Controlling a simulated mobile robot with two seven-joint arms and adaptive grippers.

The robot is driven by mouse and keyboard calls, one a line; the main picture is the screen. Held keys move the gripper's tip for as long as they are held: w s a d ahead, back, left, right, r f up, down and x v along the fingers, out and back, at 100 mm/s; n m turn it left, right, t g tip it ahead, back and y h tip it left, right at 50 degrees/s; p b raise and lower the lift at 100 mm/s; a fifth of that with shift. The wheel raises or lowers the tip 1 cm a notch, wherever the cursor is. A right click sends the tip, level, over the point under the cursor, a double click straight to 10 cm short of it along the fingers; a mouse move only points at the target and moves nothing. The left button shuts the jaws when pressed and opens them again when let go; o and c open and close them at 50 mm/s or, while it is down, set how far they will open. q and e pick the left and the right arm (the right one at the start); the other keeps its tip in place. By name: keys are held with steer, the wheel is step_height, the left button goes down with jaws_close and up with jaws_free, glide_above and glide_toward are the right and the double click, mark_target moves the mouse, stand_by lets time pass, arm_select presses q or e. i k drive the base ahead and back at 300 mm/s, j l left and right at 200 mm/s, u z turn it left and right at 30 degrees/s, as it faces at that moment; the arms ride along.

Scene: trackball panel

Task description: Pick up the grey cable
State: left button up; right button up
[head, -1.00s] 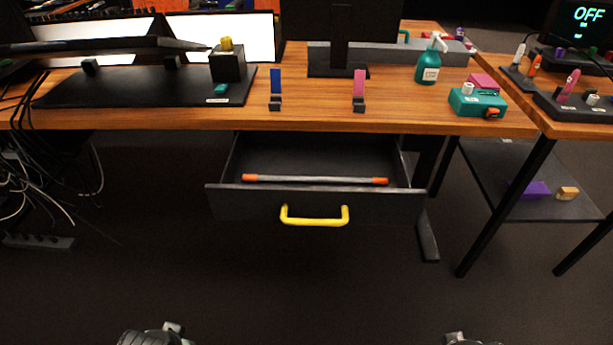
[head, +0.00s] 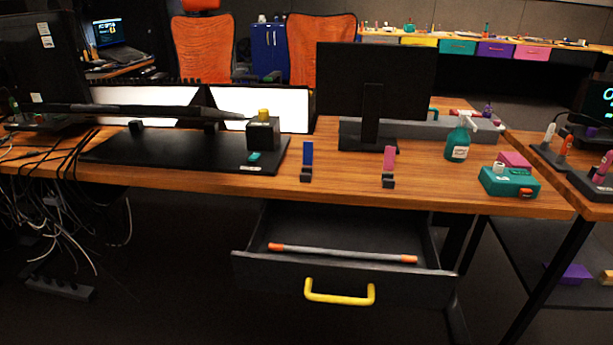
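A grey cable (head: 342,253) with orange ends lies straight across the inside of the open drawer, close to its front panel. The dark drawer (head: 300,271) hangs under the wooden desk and has a yellow handle (head: 339,293) on its front. Neither of my grippers shows in the head view now.
The wooden desk (head: 340,196) is above the drawer. It holds two monitors, a black mat (head: 112,154), small blue and pink upright pieces, a teal bottle (head: 458,140) and a teal box (head: 509,182). Black cables (head: 66,168) hang at the left. The floor before the drawer looks clear.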

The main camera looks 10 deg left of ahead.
mark_target(404, 259)
steer(key=i+l, duration=0.15)
steer(key=l, duration=0.3)
steer(key=i+l, duration=0.1)
steer(key=l, duration=0.3)
steer(key=i+l+u, duration=0.1)
steer(key=l, duration=0.35)
steer(key=i+l, duration=0.15)
steer(key=l, duration=0.3)
steer(key=k+l+u, duration=0.15)
steer(key=k+u, duration=0.15)
steer(key=k, duration=0.15)
steer(key=i+j+z, duration=0.1)
steer(key=i+z, duration=0.15)
steer(key=i, duration=0.2)
